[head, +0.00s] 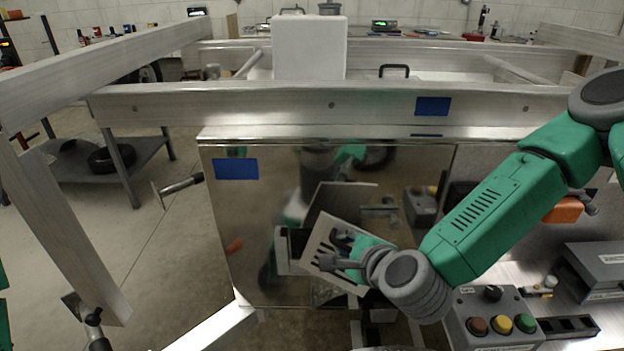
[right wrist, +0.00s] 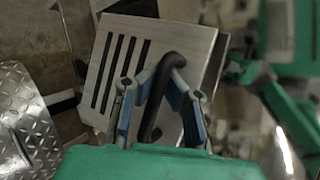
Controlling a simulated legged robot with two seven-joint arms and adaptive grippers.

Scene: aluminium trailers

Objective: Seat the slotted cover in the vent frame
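The slotted cover (head: 318,238) is a pale metal plate with dark slots and a black handle (right wrist: 172,62). It is tilted in front of the shiny panel in the head view. It also fills the upper middle of the right wrist view (right wrist: 110,62). My right gripper (head: 342,262) is at the cover's handle, with its fingers closed around it. A grey box-like edge (head: 283,252), perhaps the vent frame, shows behind the cover's left side. The cover and gripper hide most of it, so I cannot tell whether they touch. My left gripper is not in view.
The polished panel (head: 235,220) mirrors the cover and my arm. A trailer rail (head: 250,105) crosses above it. A button box (head: 490,315) and a grey case (head: 597,270) stand at lower right. A T-shaped handle (head: 178,187) juts out left. Diamond plate (right wrist: 25,115) shows in the wrist view.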

